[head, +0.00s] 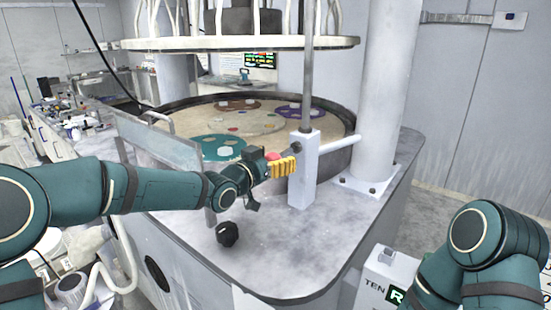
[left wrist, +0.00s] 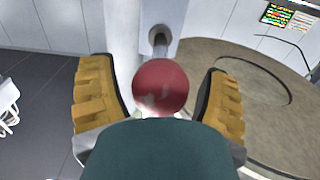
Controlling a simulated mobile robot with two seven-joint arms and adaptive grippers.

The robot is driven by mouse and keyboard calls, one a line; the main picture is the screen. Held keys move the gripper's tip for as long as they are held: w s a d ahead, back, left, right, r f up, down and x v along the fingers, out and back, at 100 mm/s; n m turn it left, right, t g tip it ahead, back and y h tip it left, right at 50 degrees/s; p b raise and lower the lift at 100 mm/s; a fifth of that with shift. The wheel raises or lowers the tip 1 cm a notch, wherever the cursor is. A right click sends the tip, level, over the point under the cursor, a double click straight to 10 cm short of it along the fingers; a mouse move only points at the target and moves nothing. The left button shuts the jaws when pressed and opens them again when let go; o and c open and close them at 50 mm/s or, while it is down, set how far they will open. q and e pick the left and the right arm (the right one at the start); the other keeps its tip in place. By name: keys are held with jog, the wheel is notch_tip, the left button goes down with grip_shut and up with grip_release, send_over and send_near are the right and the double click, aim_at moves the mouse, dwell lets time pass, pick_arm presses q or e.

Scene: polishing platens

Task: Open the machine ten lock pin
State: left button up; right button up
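The lock pin's red ball knob (head: 274,156) shows beside the upright grey-white block (head: 303,185) at the platen's edge. My left gripper (head: 283,167), with yellow fingers, is at the knob. In the left wrist view, the red knob (left wrist: 160,86) lies between the two spread fingers of my left gripper (left wrist: 160,98), with gaps at its sides. The pin's dark end (left wrist: 158,38) enters the block (left wrist: 150,18) behind the knob. My gripper's dark body hides the lower part of the knob. My right gripper is out of view; only my right arm shows.
The round platen (head: 262,125) with coloured discs lies behind the block. A thick white column (head: 392,90) stands to its right. A clear panel (head: 160,145) stands at left. A black knob (head: 228,234) sits on the front deck.

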pick_arm(q)
jog(key=v, duration=1.2)
